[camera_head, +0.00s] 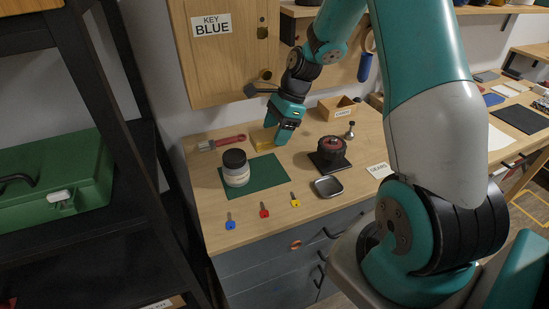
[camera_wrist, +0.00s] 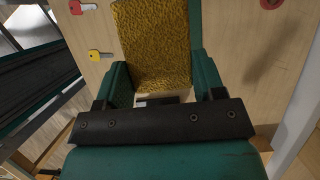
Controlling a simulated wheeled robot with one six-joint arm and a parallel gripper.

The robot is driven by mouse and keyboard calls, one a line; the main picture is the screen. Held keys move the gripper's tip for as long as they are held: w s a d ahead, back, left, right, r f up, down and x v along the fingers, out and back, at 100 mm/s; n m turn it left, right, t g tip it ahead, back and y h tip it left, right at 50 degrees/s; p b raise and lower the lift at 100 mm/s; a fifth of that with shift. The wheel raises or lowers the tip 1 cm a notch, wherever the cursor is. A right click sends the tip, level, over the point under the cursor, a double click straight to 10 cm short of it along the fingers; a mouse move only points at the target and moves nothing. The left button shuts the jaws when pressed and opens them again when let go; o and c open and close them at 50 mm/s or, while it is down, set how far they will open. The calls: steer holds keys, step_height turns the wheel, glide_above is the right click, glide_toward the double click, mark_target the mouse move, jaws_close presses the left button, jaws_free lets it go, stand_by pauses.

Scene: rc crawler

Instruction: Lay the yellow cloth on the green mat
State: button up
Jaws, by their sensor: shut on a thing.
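The yellow cloth (camera_head: 262,138) shows in the head view just left of my gripper (camera_head: 283,138), above the back edge of the green mat. My gripper is shut on it. In the wrist view the textured cloth (camera_wrist: 152,45) spans between the two green fingers of my gripper (camera_wrist: 160,78). I cannot tell whether the cloth touches the table. The green mat (camera_head: 268,170) lies flat on the wooden workbench. The right part of the mat is bare.
A red-handled brush (camera_head: 222,143) lies behind the mat. Blue (camera_head: 230,222), red (camera_head: 264,210) and yellow (camera_head: 295,200) keys lie in front. A dark round part on a black plate (camera_head: 331,152) and a metal tray (camera_head: 328,187) are to the right.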

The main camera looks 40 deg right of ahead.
mark_target(272, 169)
step_height(272, 169, down, 9)
steer(key=shift+f, duration=0.2)
stand_by(0.3)
steer(key=o, duration=1.1)
steer(key=shift+f, duration=0.1)
steer(key=shift+c, duration=0.2)
